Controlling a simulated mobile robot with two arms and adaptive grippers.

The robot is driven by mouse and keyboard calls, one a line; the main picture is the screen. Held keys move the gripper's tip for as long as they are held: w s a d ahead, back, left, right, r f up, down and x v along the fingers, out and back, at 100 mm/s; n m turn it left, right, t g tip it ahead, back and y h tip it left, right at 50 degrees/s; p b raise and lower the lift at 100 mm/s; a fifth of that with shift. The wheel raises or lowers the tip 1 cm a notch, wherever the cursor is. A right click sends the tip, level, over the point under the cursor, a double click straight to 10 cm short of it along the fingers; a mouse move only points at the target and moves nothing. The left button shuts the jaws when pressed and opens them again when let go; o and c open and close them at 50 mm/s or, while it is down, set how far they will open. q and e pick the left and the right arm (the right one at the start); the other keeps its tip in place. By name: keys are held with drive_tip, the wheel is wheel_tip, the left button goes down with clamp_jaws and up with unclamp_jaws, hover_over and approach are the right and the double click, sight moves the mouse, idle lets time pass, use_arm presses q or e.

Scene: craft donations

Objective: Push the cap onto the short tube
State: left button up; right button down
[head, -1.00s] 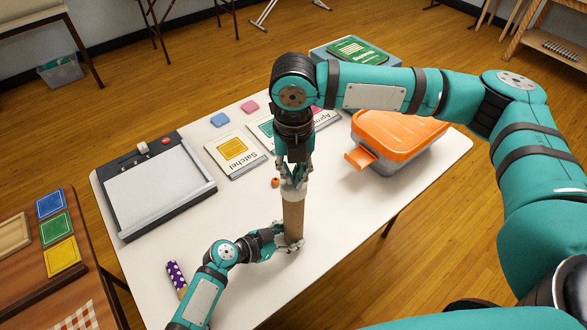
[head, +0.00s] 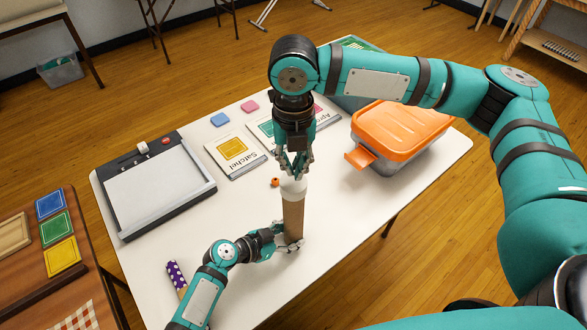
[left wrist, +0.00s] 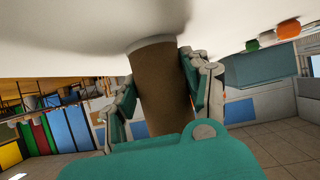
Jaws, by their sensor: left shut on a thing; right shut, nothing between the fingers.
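A brown cardboard tube (head: 293,217) stands upright on the white table (head: 225,225). A white cap (head: 293,187) sits on its top end; I cannot tell how far down it is seated. My left gripper (head: 287,245) is shut around the lower part of the tube. The left wrist view shows the tube (left wrist: 160,90) between its fingers, with a pale rim at the end by the table. My right gripper (head: 294,168) points down just above the cap, shut and empty. I cannot tell whether its fingertips touch the cap.
A purple dotted tube (head: 174,272) lies by my left arm. A small orange piece (head: 275,182) is behind the tube. A paper trimmer (head: 158,185), a Satchel booklet (head: 236,153) and an orange-lidded box (head: 402,132) also stand on the table.

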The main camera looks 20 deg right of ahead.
sight(294, 182)
drive_tip(key=shift+r, duration=1.95)
use_arm(q)
drive_tip(key=o, duration=0.9)
drive_tip(key=shift+o, duration=0.2)
drive_tip(key=v, duration=1.1)
drive_tip(key=shift+f, duration=0.15)
drive_tip(key=shift+s+a+r, duration=0.15)
drive_tip(key=shift+a+r, duration=0.15)
drive_tip(key=shift+a, duration=0.15)
